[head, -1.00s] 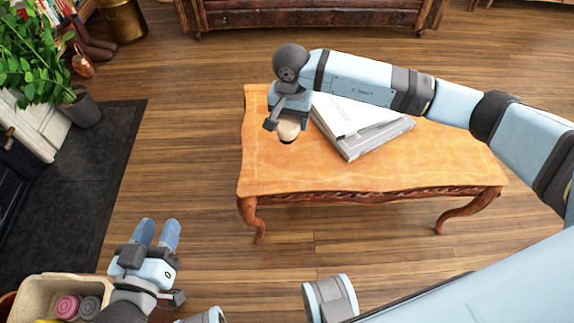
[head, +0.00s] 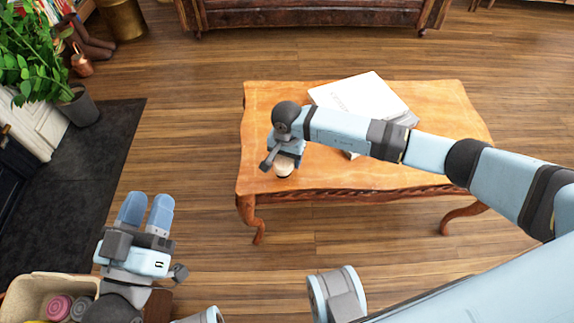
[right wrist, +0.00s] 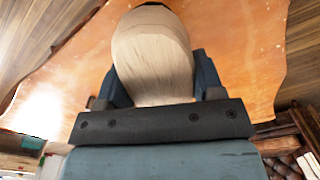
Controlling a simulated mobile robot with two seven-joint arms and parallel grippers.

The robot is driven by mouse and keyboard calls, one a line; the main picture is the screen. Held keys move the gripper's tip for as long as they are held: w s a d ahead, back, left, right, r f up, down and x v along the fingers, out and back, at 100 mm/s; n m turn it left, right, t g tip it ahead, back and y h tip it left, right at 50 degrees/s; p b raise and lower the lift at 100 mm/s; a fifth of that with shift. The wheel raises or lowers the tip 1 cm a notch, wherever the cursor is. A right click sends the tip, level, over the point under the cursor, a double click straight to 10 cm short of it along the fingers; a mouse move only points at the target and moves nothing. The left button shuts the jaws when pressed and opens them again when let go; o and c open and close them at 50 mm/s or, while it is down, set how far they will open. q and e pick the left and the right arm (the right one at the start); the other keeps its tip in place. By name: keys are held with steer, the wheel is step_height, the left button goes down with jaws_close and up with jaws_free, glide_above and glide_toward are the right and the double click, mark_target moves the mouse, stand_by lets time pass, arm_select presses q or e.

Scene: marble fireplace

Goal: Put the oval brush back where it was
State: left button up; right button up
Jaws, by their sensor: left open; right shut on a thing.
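The oval brush (head: 284,166) has a pale wooden back and shows small below my right gripper (head: 287,154) in the head view. In the right wrist view its wooden back (right wrist: 152,58) fills the middle, between the blue fingers, with a dark edge at its far end. My right gripper is shut on the brush, over the front left part of the wooden table (head: 262,120). Whether the brush touches the tabletop cannot be told. My left gripper (head: 146,213) is open and empty over the floor, at the lower left of the head view.
White and grey books (head: 360,95) lie on the table behind my right arm. A beige bin (head: 22,290) with pink and grey round things stands at the lower left. A potted plant (head: 80,105) stands by the dark hearth (head: 95,160). Wooden floor lies around the table.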

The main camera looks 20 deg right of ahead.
arm_select(q)
steer(key=shift+d+f+b, duration=0.15)
steer(key=shift+d+b, duration=0.05)
steer(key=shift+b, duration=0.2)
arm_select(e)
steer(key=shift+f, duration=1.85)
arm_select(q)
steer(key=shift+f, duration=0.1)
arm_select(e)
steer(key=shift+f, duration=0.1)
steer(key=o, duration=0.9)
steer(key=shift+r, duration=0.45)
step_height(320, 180, up, 3)
steer(key=shift+r+p, duration=0.15)
steer(key=shift+p, duration=0.5)
arm_select(q)
steer(key=f, duration=0.1)
steer(key=a+f+g+y+p, duration=0.1)
steer(key=f, duration=0.1)
steer(key=shift+w+a+f+g+y+p, duration=0.15)
steer(key=shift+a+g+y+p, duration=0.15)
steer(key=shift+g+p, duration=0.1)
arm_select(e)
step_height(320, 180, up, 8)
steer(key=shift+r, duration=0.1)
steer(key=shift+s, duration=0.15)
